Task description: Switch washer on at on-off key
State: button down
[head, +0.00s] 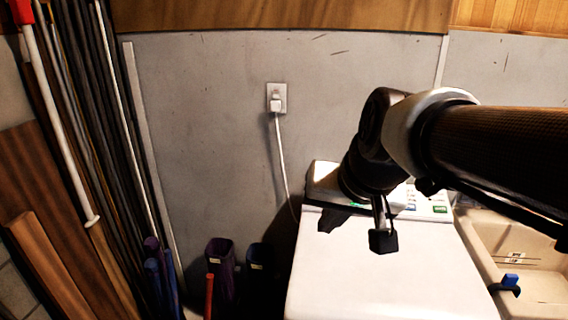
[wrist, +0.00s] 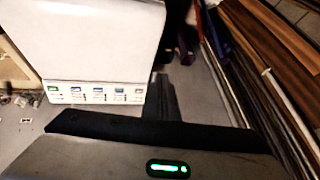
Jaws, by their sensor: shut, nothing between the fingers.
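The white washer (head: 350,285) stands below and in front of me, its key panel (head: 425,197) along the back edge. A green key (head: 440,209) and a blue key show at the panel's right end; my arm hides the rest. In the wrist view the washer (wrist: 100,35) appears inverted, with a row of several keys, the green key (wrist: 53,90) at the left end. I cannot read which is the on-off key. My gripper (head: 383,242) is shut and empty, pointing down above the washer top near the panel. It appears apart from the keys.
A beige sink (head: 530,275) with a blue-handled item (head: 510,281) stands right of the washer. A wall outlet (head: 276,98) with a white cord is behind. Long poles and boards (head: 75,120) lean at left. Dark bins (head: 219,262) stand left of the washer.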

jog(key=w+a+f+m+t+y+b, duration=0.1)
jog(key=w+a+f+m+y+b, duration=0.15)
jog(key=w, duration=0.95)
jog(key=w+a+f+m+t+y+b, duration=0.1)
jog(key=w+a+f+m, duration=0.25)
jog(key=w, duration=0.85)
jog(key=w+d+f+m+t+b, duration=0.1)
jog(key=w+d+f+m, duration=0.4)
jog(key=w, duration=0.5)
jog(key=w+d+f+m+t+b, duration=0.2)
jog(key=w+d+f+m, duration=0.4)
jog(key=w, duration=0.3)
jog(key=shift+w+d+f+m+t+h+b, duration=0.2)
jog(key=shift+w+d+m+t+h+b, duration=0.15)
jog(key=shift+m, duration=0.25)
jog(key=shift+f, duration=0.1)
jog(key=shift+w+d+f+b, duration=0.1)
jog(key=shift+w+f+b, duration=0.4)
jog(key=shift+f, duration=0.8)
jog(key=shift+w+d+f+b, duration=0.15)
jog(key=shift+w+f+b, duration=0.4)
jog(key=shift+f, duration=0.8)
jog(key=shift+w+d+f+b, duration=0.1)
jog(key=shift+w+f+b, duration=0.4)
jog(key=shift+f, duration=0.8)
jog(key=shift+w, duration=0.15)
jog(key=shift+f, duration=0.1)
